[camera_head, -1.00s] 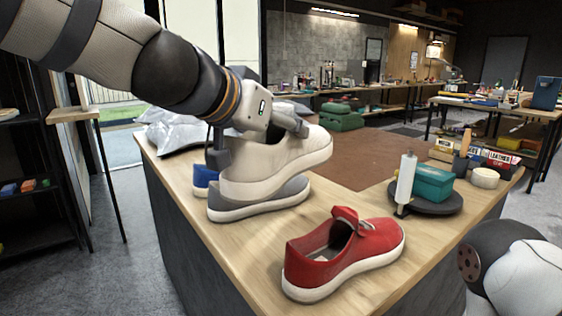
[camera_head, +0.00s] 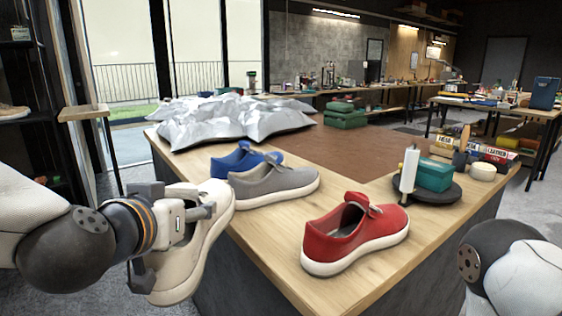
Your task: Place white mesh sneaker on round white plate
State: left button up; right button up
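The white mesh sneaker (camera_head: 208,252), off-white with a pale sole, is at the lower left, tilted steeply with its opening towards my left gripper. My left gripper (camera_head: 178,228) appears shut on it, with part of the gripper at the shoe's opening. The shoe is held off the table's left edge, over the floor side. No round white plate can be made out in this view. My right gripper is outside the picture; only part of my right arm shows at the lower right.
On the wooden table (camera_head: 255,235) stand a grey shoe (camera_head: 275,187), a blue shoe (camera_head: 236,163) and a red shoe (camera_head: 358,232). A crumpled silver sheet (camera_head: 225,120) lies behind. A dark round tray (camera_head: 440,196) holds a teal box (camera_head: 436,174) and a white roller (camera_head: 408,172).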

pick_arm(q)
jog(key=shift+s+a+f+n+y, duration=0.2)
jog(key=shift+s+a+n+y, duration=0.2)
jog(key=shift+s+a, duration=0.7)
jog(key=shift+g, duration=0.4)
jog(key=f, duration=0.2)
jog(key=f+b, duration=0.1)
jog(key=f, duration=0.3)
jog(key=shift+w+b, duration=0.25)
jog(key=shift+b, duration=0.15)
jog(key=shift+r, duration=0.15)
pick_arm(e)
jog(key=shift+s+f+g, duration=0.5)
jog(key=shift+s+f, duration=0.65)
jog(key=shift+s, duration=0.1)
pick_arm(q)
jog(key=shift+r, duration=0.1)
jog(key=shift+d, duration=0.1)
jog(key=shift+s, duration=0.1)
